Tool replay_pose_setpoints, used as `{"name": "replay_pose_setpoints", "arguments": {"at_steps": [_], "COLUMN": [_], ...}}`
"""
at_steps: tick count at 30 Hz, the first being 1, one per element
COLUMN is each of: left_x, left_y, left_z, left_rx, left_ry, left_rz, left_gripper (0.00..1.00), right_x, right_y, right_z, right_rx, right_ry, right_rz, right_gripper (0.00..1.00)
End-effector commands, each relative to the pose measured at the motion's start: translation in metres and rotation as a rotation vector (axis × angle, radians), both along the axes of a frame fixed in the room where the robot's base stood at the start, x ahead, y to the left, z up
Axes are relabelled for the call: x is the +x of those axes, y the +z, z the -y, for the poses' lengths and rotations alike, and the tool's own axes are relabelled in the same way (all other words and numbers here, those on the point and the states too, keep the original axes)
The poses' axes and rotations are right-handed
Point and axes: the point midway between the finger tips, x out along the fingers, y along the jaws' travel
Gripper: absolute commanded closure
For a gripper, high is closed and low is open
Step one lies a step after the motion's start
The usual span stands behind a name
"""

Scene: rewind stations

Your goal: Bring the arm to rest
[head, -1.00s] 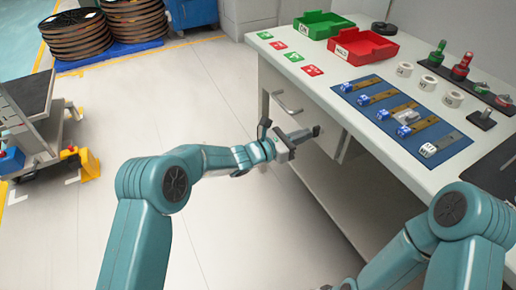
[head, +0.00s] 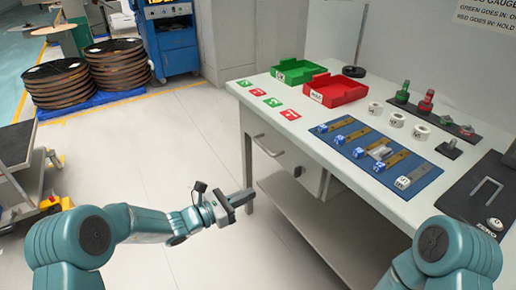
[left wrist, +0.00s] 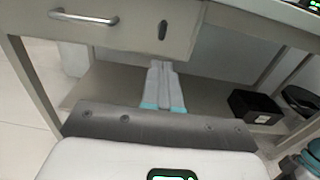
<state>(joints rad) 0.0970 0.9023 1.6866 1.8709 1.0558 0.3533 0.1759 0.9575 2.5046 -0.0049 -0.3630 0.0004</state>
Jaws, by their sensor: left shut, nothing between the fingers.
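My left gripper (head: 242,198) is shut and empty in the head view. It hangs over the floor in front of the white workbench (head: 345,175), lower than the bench top and apart from the drawer (head: 280,150). In the left wrist view its closed fingers (left wrist: 163,85) point toward the space under the drawer. My right arm shows at the lower right of the head view, but its gripper is out of the frame.
On the bench are a green tray (head: 299,71), a red tray (head: 336,90), a blue mat (head: 415,178) with several tools, and white rolls (head: 397,119). A black box (left wrist: 255,106) sits under the bench. Open floor (head: 140,165) lies left of my gripper.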

Motion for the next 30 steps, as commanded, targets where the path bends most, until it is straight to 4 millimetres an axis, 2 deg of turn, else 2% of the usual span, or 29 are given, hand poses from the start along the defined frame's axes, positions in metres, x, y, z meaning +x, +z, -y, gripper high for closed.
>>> {"name": "replay_pose_setpoints", "arguments": {"at_steps": [2,5,8,11,13,15,18,21,24,30], "left_x": [-0.001,-0.013,-0.046,-0.102,-0.147,-0.192,-0.252,-0.289,-0.309,-0.331], "left_y": [-0.001,-0.018,-0.062,-0.121,-0.160,-0.194,-0.233,-0.253,-0.262,-0.262], "left_z": [0.000,0.005,0.013,0.015,0.007,-0.008,-0.039,-0.063,-0.076,-0.076], "left_rx": [0.004,0.061,0.213,0.442,0.617,0.794,1.039,1.212,1.320,1.418], "left_ry": [-0.002,-0.036,-0.134,-0.295,-0.431,-0.582,-0.820,-1.008,-1.137,-1.266], "left_rz": [-0.001,-0.024,-0.073,-0.113,-0.113,-0.081,0.041,0.224,0.423,0.845], "left_gripper": [1.00,1.00,1.00,1.00,1.00,1.00,1.00,1.00,1.00,1.00], "right_x": [0.000,0.000,0.000,0.000,0.000,0.000,0.000,0.000,0.000,0.000], "right_y": [0.000,0.000,0.000,0.000,0.000,0.000,0.000,0.000,0.000,0.000], "right_z": [0.000,0.000,0.000,0.000,0.000,0.000,0.000,0.000,0.000,0.000], "right_rx": [0.000,0.000,0.000,0.000,0.000,0.000,0.000,0.000,0.000,0.000], "right_ry": [0.000,0.000,0.000,0.000,0.000,0.000,0.000,0.000,0.000,0.000], "right_rz": [0.000,0.000,0.000,0.000,0.000,0.000,0.000,0.000,0.000,0.000], "right_gripper": [0.60,0.60,0.60,0.60,0.60,0.60,0.60,0.60,0.60,0.60]}}
